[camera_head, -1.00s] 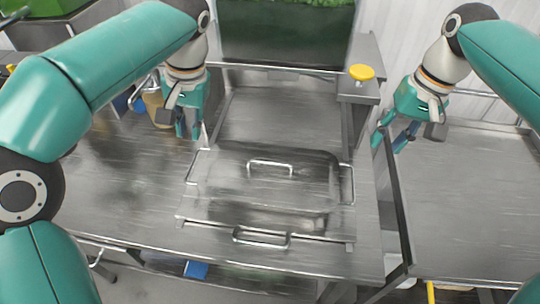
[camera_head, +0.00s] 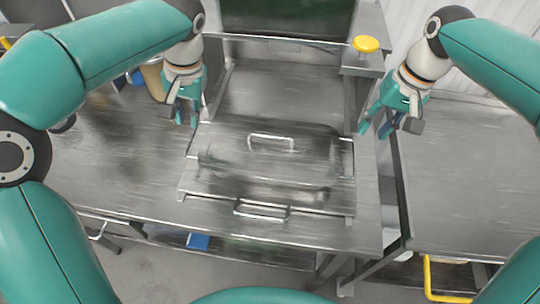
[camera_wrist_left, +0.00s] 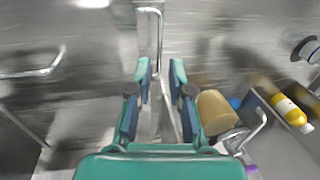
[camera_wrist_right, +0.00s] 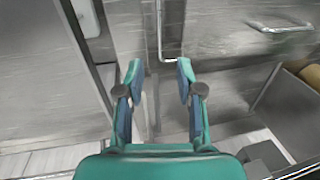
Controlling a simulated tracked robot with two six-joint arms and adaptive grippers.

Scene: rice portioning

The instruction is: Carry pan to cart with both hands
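A rectangular steel pan with a lid (camera_head: 300,165) sits on the steel table (camera_head: 130,175). A looped handle (camera_head: 270,137) tops the lid. Side handles stick out at the pan's left and right. My left gripper (camera_head: 184,117) is open and empty, above and beyond the left side handle; that handle (camera_wrist_left: 159,40) shows ahead of its fingers in the left wrist view. My right gripper (camera_head: 376,128) is open and empty, near the right side handle (camera_head: 347,158); it shows ahead of the fingers in the right wrist view (camera_wrist_right: 160,35). The cart (camera_head: 470,190) has a flat steel top, at right.
A gap separates table and cart. A yellow round knob (camera_head: 366,44) is on a raised ledge behind. A beige container (camera_wrist_left: 216,112) and a yellow bottle (camera_wrist_left: 293,112) show near the left gripper in the left wrist view. The visible cart top is clear.

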